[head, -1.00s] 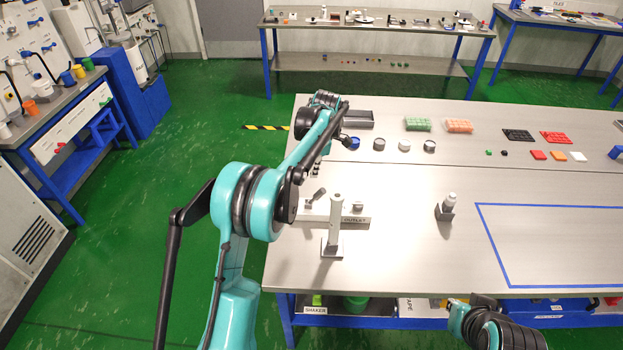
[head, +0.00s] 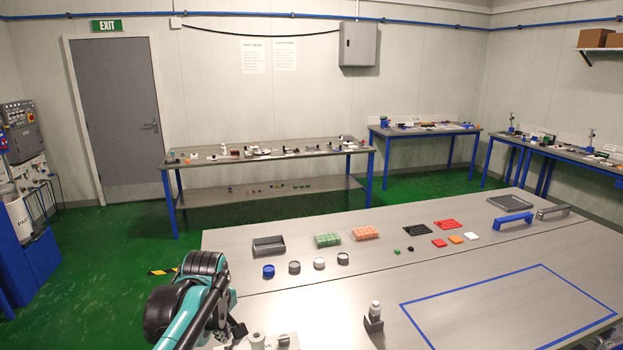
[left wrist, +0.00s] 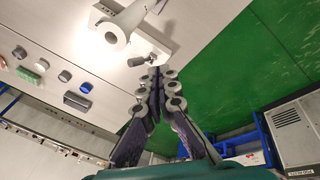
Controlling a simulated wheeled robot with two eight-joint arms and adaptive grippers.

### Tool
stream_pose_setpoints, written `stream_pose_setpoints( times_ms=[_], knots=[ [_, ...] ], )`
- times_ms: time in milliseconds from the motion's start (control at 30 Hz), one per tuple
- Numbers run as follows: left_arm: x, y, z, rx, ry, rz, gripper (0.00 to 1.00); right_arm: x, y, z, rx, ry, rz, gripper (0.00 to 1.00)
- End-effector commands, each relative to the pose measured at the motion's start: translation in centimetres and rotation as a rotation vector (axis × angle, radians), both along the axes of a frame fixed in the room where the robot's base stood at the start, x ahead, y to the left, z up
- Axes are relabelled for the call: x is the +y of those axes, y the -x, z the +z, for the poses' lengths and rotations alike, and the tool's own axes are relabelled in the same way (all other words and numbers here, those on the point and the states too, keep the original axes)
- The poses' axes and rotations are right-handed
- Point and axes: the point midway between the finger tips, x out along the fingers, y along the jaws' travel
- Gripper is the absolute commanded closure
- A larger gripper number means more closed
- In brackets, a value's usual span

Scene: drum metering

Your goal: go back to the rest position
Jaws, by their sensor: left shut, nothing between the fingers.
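My left gripper (left wrist: 155,76) shows in the left wrist view with its two fingers together at the tips and nothing between them. It points down past the table edge area, near a pale stand with a ring top (left wrist: 112,36) on the bench. In the head view my left arm comes in at the lower left, and its gripper is mostly hidden there. The top of the pale stand (head: 257,341) shows at the bottom edge, beside the arm. My right gripper is not in view.
The blue-taped area (head: 480,290) is empty. Green floor lies left of the bench.

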Motion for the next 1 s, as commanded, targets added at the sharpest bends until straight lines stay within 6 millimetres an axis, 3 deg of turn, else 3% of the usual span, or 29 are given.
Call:
stream_pose_setpoints(
  times_ms=[33,167,300,500,700,1000],
  knots=[
    [-0.3,2.3,-0.5,-0.023,-0.023,-0.089,1.00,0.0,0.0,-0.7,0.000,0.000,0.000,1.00],
    [-0.9,7.2,-1.8,-0.083,-0.098,-0.335,1.00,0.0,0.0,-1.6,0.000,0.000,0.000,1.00],
    [-1.6,12.2,-4.2,-0.151,-0.200,-0.588,1.00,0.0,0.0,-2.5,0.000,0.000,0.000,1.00],
    [-2.2,17.2,-8.3,-0.223,-0.341,-0.865,1.00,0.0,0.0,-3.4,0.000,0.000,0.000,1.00],
    [-2.5,18.9,-10.1,-0.251,-0.413,-0.982,1.00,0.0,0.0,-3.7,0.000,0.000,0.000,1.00],
    [-2.5,19.0,-10.2,-0.253,-0.416,-0.986,1.00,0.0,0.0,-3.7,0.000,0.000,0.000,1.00]
  ],
)
